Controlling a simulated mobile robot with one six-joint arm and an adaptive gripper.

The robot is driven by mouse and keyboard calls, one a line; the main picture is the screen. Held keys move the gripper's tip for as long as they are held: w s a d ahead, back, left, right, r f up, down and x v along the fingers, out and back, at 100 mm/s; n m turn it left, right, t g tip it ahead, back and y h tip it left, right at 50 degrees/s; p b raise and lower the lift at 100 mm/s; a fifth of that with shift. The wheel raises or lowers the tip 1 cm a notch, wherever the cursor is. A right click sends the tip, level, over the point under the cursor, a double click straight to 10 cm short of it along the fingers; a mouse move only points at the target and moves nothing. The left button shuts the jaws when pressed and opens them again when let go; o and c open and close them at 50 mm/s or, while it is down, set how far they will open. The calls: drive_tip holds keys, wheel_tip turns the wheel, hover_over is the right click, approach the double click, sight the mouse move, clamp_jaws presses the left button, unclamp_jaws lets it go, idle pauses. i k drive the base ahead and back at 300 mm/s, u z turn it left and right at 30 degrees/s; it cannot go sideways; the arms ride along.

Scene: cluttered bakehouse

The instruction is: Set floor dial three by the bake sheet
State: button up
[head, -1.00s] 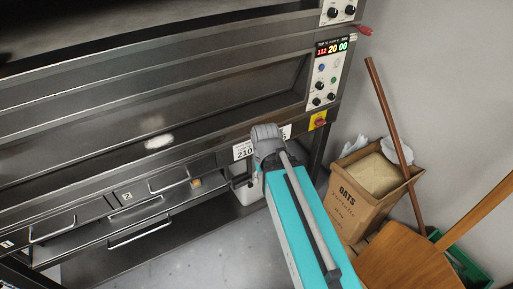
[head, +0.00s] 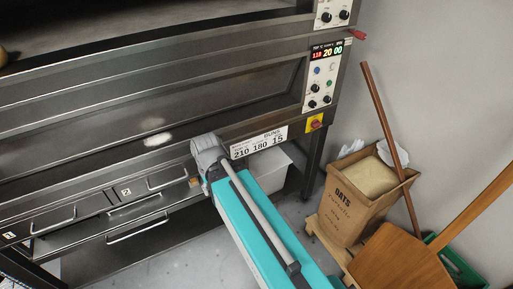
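The bake sheet (head: 259,142) is a white card on the oven front, right of my arm's grey joint. It reads BUNS and 210 180 15. The deck's control panel (head: 321,75) is at the upper right, with several black dials (head: 313,88) and coloured buttons. Its display (head: 327,51) shows red, yellow and green digits; the last two groups read 20 and 00, the red ones are too small to be sure of. The dial pointers are too small to read. I cannot make out any label for floor dial three. My gripper's fingers do not show; only my teal arm does.
A second panel with dials (head: 335,16) sits above. A yellow plate with a red switch (head: 316,122) is below the panel. A white bin (head: 268,172) is under the oven.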

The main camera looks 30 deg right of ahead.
sight(327, 98)
drive_tip(key=k, duration=0.95)
drive_tip(key=z, duration=0.6)
drive_tip(key=i, duration=1)
drive_tip(key=u, duration=0.05)
